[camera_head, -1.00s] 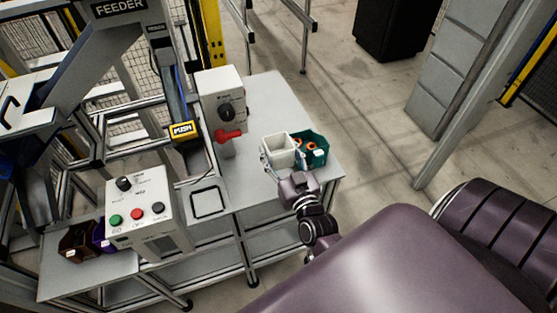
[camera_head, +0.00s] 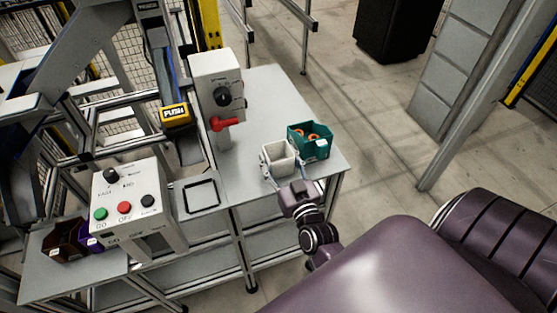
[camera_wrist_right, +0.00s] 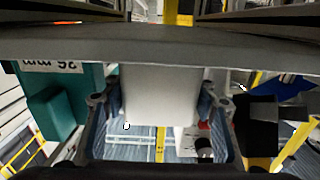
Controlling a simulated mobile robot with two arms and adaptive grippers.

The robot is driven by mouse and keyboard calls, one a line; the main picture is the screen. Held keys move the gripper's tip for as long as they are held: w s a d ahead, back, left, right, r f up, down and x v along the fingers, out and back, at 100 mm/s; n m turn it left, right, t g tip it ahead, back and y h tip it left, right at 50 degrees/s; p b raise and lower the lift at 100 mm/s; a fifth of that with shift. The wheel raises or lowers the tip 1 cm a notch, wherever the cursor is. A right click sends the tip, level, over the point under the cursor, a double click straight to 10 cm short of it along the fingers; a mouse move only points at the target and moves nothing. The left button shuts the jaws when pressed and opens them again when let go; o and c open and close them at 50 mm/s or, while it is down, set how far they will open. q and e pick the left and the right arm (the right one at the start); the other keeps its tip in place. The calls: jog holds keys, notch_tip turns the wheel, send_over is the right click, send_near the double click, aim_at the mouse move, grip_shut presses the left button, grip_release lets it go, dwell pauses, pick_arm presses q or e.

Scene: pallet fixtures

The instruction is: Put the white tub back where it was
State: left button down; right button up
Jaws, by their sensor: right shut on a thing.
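The white tub (camera_head: 279,158) is an open, square-topped container over the right part of the grey table in the head view. My right gripper (camera_head: 282,166) is shut on it, with one finger on each side. In the right wrist view the tub's plain white wall (camera_wrist_right: 160,93) shows between the two fingers. The tub looks about upright. I cannot tell whether its base touches the table. My left gripper is not in view.
A teal bin (camera_head: 322,149) with orange rings stands just behind and right of the tub. A red-handled control box (camera_head: 217,90) stands left of it. A black square outline (camera_head: 202,197) marks the table's front left. Table (camera_head: 262,110) behind the tub is clear.

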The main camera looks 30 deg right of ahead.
jog(key=o, duration=1)
jog(key=shift+f, duration=0.1)
